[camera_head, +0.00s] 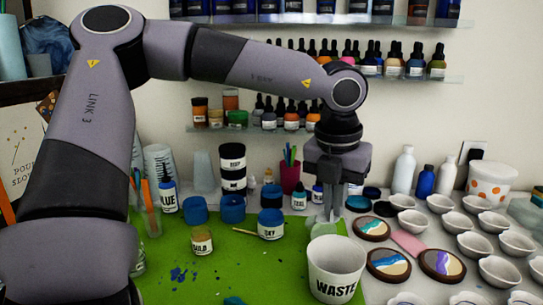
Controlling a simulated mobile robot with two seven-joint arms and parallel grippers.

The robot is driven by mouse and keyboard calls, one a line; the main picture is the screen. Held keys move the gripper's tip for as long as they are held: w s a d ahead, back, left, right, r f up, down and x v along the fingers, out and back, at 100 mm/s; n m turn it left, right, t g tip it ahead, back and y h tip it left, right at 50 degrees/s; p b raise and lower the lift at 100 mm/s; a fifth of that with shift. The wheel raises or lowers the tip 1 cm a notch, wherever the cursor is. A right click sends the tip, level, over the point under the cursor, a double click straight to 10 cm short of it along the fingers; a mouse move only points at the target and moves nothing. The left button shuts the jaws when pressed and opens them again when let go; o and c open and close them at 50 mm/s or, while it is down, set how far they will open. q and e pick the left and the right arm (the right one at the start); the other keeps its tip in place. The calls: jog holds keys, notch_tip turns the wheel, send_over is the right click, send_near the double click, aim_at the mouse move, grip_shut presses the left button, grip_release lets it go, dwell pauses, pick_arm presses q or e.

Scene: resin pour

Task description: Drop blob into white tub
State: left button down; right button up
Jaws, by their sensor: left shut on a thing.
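The white tub (335,286), marked WASTE, stands upright and open at the front of the green mat. My left gripper (332,212) points down just behind the tub's back rim, as seen here. It is shut on a pale grey-green blob (328,229), which shows at the fingertips. The tub's rim partly hides the blob's lower side, and I cannot tell how high it hangs above the mat. My right gripper is out of view.
Painted round coasters (388,264) and many white cups (480,245) fill the right side. Blue pots (232,208), a gold jar (202,241) and a cup of pens (290,177) stand behind and left. The front of the green mat (240,272) is mostly clear.

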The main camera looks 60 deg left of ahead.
aim_at(334, 222)
pick_arm(q)
jog(key=shift+d+f, duration=0.15)
jog(key=shift+f, duration=0.15)
jog(key=shift+f+b, duration=0.45)
jog(key=shift+f, duration=0.2)
jog(key=shift+f+b, duration=1)
jog(key=shift+f, duration=1.2)
jog(key=c, duration=1.2)
grip_release()
jog(key=shift+s+d+r, duration=0.1)
jog(key=shift+s+r, duration=0.05)
jog(key=shift+r, duration=1.05)
jog(key=shift+s+d+r, duration=0.1)
jog(key=shift+s+r, duration=0.05)
jog(key=shift+r, duration=1)
jog(key=shift+s+d+r, duration=0.1)
jog(key=shift+s+r, duration=0.05)
jog(key=shift+r, duration=1.05)
